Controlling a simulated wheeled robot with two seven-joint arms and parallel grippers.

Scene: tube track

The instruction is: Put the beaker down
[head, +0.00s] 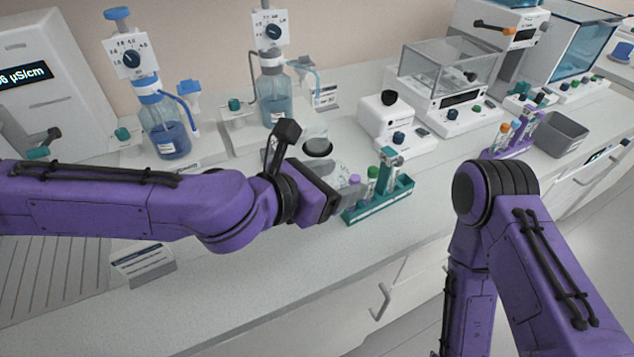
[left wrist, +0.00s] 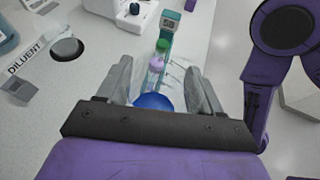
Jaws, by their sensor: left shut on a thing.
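My left gripper (head: 345,198) is over the bench beside the teal tube rack (head: 378,205), its fingers closed around the clear glass beaker (head: 341,174). The beaker is mostly hidden by the gripper in the head view. In the left wrist view, a blue round patch (left wrist: 153,102) shows between the fingers of the left gripper (left wrist: 160,88); I cannot tell whether it is liquid. I cannot tell whether the beaker's base touches the bench. My right arm shows on the right, but its gripper is out of view.
Purple-capped (left wrist: 156,63) and green-capped (left wrist: 163,45) tubes stand just beyond the beaker. A dark round spot (head: 317,147) lies behind the gripper. Bottles with dispensers (head: 167,130) stand at the back left. The front bench strip (head: 260,270) is largely clear.

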